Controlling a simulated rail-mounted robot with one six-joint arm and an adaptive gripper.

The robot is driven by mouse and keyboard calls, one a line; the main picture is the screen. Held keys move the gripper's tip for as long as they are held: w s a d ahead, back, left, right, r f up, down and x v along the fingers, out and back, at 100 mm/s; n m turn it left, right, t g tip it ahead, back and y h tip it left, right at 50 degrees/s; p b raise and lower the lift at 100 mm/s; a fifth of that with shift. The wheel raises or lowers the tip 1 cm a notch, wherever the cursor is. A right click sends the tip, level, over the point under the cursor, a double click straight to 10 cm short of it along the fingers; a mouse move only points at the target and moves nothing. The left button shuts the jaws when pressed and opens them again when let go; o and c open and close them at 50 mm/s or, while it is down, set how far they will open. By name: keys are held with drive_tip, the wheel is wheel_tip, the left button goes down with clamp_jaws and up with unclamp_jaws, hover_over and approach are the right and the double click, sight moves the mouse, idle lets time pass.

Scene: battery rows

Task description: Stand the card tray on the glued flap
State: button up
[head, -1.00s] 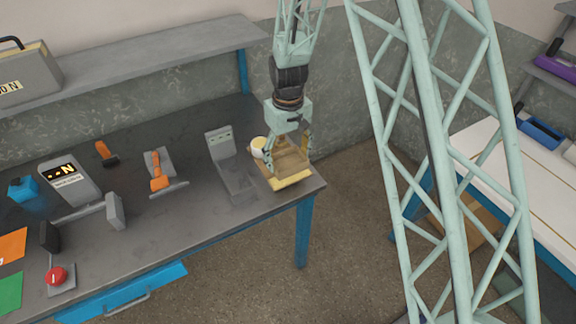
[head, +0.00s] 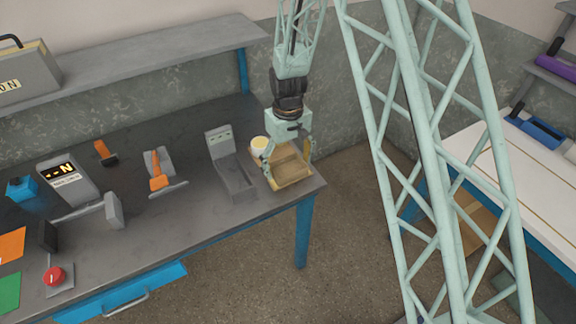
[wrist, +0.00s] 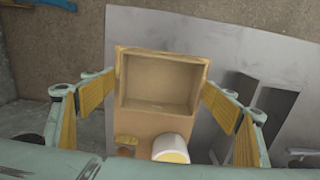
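The card tray (head: 291,168) is a shallow, open tan cardboard box at the right front corner of the dark workbench. It also shows in the wrist view (wrist: 160,82), open side towards the camera. My gripper (head: 291,160) points down over it. A tan card surface (wrist: 146,121) shows past the tray's lower edge in the wrist view and seems to be the flap. The tray covers most of it, and no glue is clearly visible. Exact contact underneath is hidden.
A white cup with yellow contents (head: 259,145) stands close behind the tray. A grey upright fixture (head: 228,165) stands left of it. Orange-handled tools (head: 158,174) lie further left. The bench's right edge is close to the tray.

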sight(288, 172)
drive_tip(key=shift+r, duration=0.2)
idle(0.3)
wheel_tip(288, 172, up, 12)
drive_tip(key=p, duration=0.1)
idle(0.7)
idle(0.6)
